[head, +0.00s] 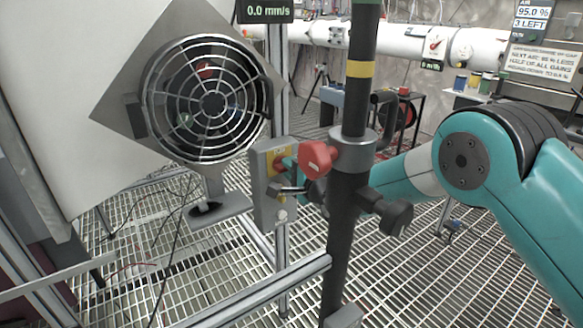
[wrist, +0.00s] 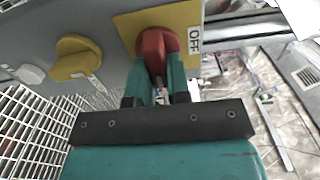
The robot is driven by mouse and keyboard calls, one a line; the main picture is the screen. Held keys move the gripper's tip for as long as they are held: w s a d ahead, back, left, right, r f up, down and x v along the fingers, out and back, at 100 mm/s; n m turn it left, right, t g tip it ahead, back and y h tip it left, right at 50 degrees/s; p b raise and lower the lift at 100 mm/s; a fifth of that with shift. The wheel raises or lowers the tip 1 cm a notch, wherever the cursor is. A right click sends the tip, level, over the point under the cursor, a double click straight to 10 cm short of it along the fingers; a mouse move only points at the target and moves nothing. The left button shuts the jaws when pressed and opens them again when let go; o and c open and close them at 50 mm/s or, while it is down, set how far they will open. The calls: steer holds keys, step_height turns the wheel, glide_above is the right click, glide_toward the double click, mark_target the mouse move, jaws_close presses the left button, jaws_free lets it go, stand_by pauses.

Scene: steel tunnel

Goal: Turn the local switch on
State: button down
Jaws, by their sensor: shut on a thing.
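The local switch is a red rotary knob (wrist: 155,45) on a yellow plate (wrist: 190,14) in the wrist view. A white OFF label (wrist: 194,40) is at the plate's right edge. My gripper (wrist: 158,72) has its two teal fingers shut on the red knob, one on each side. In the head view the switch sits on a grey box (head: 264,205) left of the black post. My gripper (head: 290,165) reaches it from the right, partly hidden behind the post and its clamp. An ON label is not visible.
A yellow knob (wrist: 78,57) and a white knob (wrist: 30,73) share the panel. A caged fan (head: 212,104) is left of the box.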

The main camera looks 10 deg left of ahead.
steer(key=shift+f, duration=0.1)
steer(key=c, duration=1.1)
jaws_free()
steer(key=shift+d, duration=0.1)
steer(key=b+v, duration=0.5)
steer(key=v, duration=1.2)
steer(key=shift+s+d, duration=0.1)
steer(key=shift+s, duration=0.1)
